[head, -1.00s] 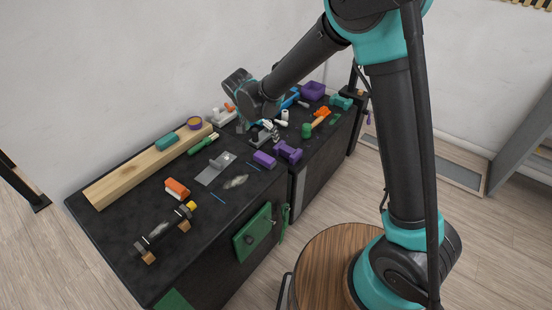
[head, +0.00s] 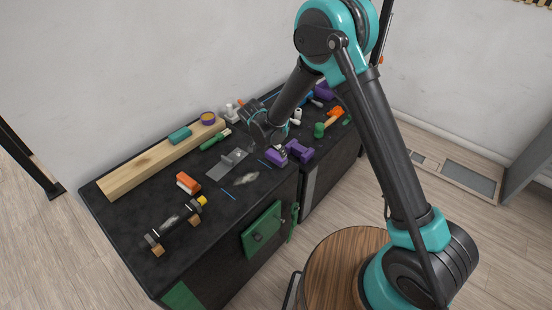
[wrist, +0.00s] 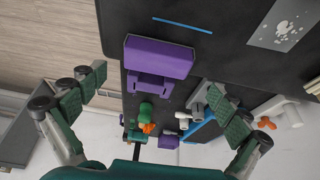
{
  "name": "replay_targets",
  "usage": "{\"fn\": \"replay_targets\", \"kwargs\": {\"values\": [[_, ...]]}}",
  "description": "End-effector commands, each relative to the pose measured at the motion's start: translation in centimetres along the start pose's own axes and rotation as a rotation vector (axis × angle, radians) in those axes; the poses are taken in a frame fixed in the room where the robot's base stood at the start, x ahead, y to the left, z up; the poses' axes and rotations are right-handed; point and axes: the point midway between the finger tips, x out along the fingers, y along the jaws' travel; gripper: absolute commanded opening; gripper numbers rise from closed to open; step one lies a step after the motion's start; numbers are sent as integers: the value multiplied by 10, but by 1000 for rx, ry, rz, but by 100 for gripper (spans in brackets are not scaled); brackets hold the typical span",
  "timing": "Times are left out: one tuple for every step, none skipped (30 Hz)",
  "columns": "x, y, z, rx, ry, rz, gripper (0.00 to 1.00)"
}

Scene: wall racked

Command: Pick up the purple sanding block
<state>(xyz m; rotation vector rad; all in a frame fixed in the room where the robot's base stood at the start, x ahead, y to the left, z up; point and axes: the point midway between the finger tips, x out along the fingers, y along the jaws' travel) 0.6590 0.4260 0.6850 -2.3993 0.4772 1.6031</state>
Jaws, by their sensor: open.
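The purple sanding block (head: 276,154) lies on the dark bench top near its front edge, partly behind my gripper in the head view. In the wrist view the purple block (wrist: 160,57) lies ahead of the fingers, with a gap around it. My gripper (wrist: 156,84) is open and empty, one finger on each side of the picture. In the head view my gripper (head: 270,142) hangs just above and behind the block. A second purple piece (head: 299,151) stands close to the block's right; it also shows below the block in the wrist view (wrist: 151,86).
A metal plate (head: 227,164) lies left of the block. Behind it are a green-handled brush (head: 215,139) and a wooden plank (head: 160,158). A green knob (head: 319,130) and orange tool (head: 335,113) stand to the right. Thin blue strips lie nearby.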

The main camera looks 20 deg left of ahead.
Motion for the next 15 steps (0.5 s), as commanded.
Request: {"fn": "replay_targets", "kwargs": {"values": [[2,0,0,0,0,0,100],[3,0,0,0,0,0,100],[5,0,0,0,0,0,100],[6,0,0,0,0,0,100],[8,0,0,0,0,0,100],[10,1,-1,0,0,0,100],[14,1,-1,0,0,0,100],[17,2,-1,0,0,0,100],[22,2,-2,0,0,0,100],[26,2,-2,0,0,0,100],[31,3,-2,0,0,0,100],[37,4,-2,1,0,0,100],[41,3,-2,1,0,0,100],[46,3,-2,1,0,0,100],[50,3,-2,1,0,0,100]]}}
